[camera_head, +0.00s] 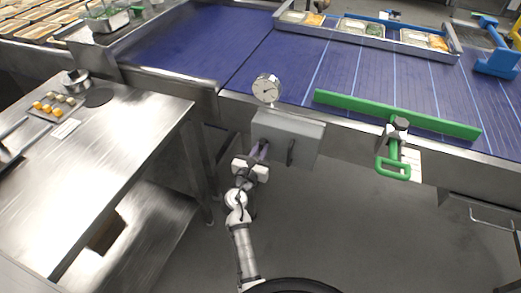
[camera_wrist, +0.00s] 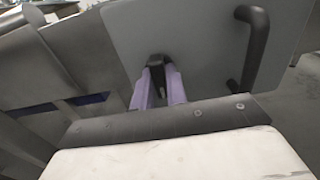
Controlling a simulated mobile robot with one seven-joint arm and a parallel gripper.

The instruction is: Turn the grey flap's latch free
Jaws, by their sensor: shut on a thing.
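The grey flap (camera_head: 300,131) is a box-like panel on the front of the blue conveyor, below a round dial. Its face (camera_wrist: 205,55) fills much of the wrist view. A black latch (camera_wrist: 156,62) stands out from the flap's left part, between the purple fingers of my gripper (camera_wrist: 158,82). My gripper is shut on the latch; its fingers hide part of it. In the head view my gripper (camera_head: 262,152) reaches the flap's left side from below, and the latch cannot be made out there. A black bar handle (camera_head: 290,152) sits right of the gripper, apart from it; it also shows in the wrist view (camera_wrist: 250,50).
A round dial (camera_head: 266,89) stands above the flap. A green bar (camera_head: 390,112) with a green handle (camera_head: 392,168) lies to the right on the conveyor (camera_head: 300,65). A steel table (camera_head: 120,125) stands at left. The floor right of my arm is clear.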

